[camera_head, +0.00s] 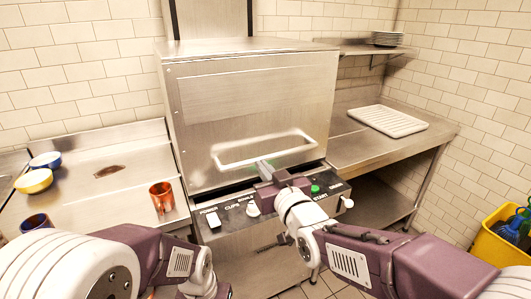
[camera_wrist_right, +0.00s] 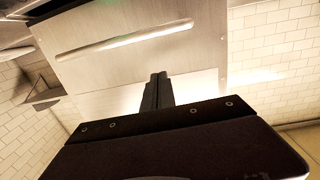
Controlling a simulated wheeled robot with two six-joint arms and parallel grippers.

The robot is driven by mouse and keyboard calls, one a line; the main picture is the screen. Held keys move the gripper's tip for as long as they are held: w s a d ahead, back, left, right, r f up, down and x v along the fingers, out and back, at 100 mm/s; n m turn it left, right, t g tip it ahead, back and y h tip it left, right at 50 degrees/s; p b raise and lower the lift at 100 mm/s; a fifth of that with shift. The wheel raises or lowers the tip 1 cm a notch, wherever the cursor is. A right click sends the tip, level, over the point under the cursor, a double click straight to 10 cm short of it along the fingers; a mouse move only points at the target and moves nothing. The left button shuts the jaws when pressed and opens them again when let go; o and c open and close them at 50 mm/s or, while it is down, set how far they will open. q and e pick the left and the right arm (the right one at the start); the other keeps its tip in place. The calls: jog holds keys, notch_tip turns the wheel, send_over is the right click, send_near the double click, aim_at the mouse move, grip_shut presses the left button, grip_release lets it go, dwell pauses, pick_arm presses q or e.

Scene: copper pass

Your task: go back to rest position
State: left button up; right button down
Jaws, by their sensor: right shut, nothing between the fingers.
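My right gripper (camera_head: 264,168) is shut and empty, held in front of the dishwasher hood just below its handle. In the right wrist view its two fingers (camera_wrist_right: 157,90) are pressed together, with the steel hood behind them. I cannot tell whether the fingertips touch the hood. My left arm comes in at the lower left of the head view. Its gripper is not visible there.
The steel dishwasher (camera_head: 245,100) has its hood down, with a bar handle (camera_head: 265,149) and a control panel (camera_head: 235,214). A copper mug (camera_head: 162,197) and bowls (camera_head: 34,181) stand on the left counter. A white rack (camera_head: 388,121) lies on the right counter. A yellow bin (camera_head: 497,245) stands at right.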

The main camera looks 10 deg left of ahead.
jog(key=w+d+f+m+h, duration=0.2)
jog(key=d+f+h, duration=0.1)
jog(key=d, duration=0.4)
jog(key=w+d+f+m+h, duration=0.1)
jog(key=w+d+f+h, duration=0.15)
jog(key=d, duration=0.35)
jog(key=s+d+f+m+g+h, duration=0.2)
jog(key=s+d+f+g, duration=0.25)
jog(key=d+f, duration=0.65)
jog(key=s+d+f+m+g+h, duration=0.1)
jog(key=s+f+g, duration=0.5)
jog(key=s, duration=0.5)
jog(key=s+d+f+g, duration=0.1)
jog(key=s+f+g, duration=0.3)
jog(key=s+f, duration=0.45)
notch_tip(320, 180, up, 14)
jog(key=s+p, duration=0.1)
jog(key=p, duration=1.2)
jog(key=shift+s+t, duration=0.15)
jog(key=shift+t, duration=0.2)
